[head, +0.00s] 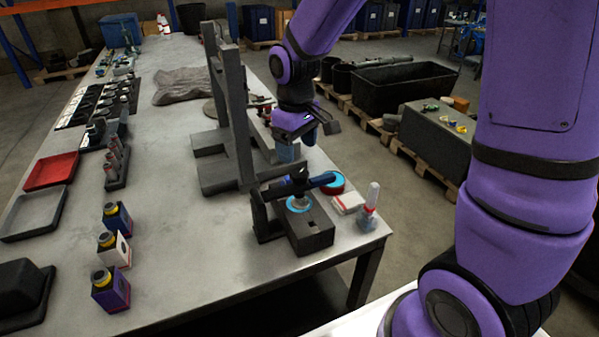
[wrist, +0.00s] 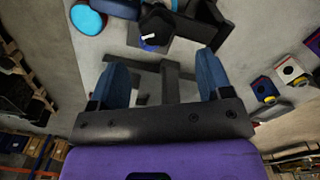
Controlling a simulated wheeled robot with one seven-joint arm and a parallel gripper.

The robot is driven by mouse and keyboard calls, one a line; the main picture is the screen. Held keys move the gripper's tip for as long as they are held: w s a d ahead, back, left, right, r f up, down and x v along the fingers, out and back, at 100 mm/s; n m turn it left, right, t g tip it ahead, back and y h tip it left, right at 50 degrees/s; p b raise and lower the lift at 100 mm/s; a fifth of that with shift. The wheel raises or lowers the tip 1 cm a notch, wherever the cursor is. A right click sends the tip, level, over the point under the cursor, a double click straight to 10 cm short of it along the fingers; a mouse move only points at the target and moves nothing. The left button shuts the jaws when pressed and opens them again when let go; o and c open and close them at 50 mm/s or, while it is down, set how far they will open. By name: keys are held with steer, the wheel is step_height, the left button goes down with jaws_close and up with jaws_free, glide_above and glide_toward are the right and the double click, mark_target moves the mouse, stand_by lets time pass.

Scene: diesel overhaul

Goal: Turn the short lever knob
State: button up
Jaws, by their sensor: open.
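A dark fixture block (head: 312,232) stands near the table's front right corner, with a pale blue ring on top. A short blue lever (head: 318,181) with a black knob (head: 298,173) sits above it. In the wrist view a black knob (wrist: 157,22) with some blue under it shows at the top, beyond my fingertips. My gripper (head: 298,146) is above and behind the lever in the head view, pointing down. Its two blue fingers are spread and empty in the wrist view (wrist: 162,78). The fingers and knob look apart.
A tall grey frame (head: 238,120) stands just left of my gripper. A red-and-blue round tin (head: 334,183), a white pad (head: 348,203) and a bottle (head: 370,207) stand right of the block. Small boxes (head: 113,250) and trays line the left; the table's front middle is clear.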

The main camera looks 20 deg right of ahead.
mark_target(299, 172)
steer(key=m, duration=0.2)
steer(key=r+m, duration=0.1)
steer(key=m, duration=0.4)
steer(key=shift+d+r, duration=0.1)
steer(key=shift+r, duration=0.3)
steer(key=f+m, duration=0.2)
steer(key=f, duration=0.1)
steer(key=f+m, duration=0.1)
steer(key=f, duration=0.2)
steer(key=f+m, duration=0.2)
steer(key=f, duration=0.1)
steer(key=shift+w+d+f+m, duration=0.15)
steer(key=shift+d+f+m, duration=0.05)
steer(key=shift+f+m, duration=0.1)
steer(key=c, duration=0.9)
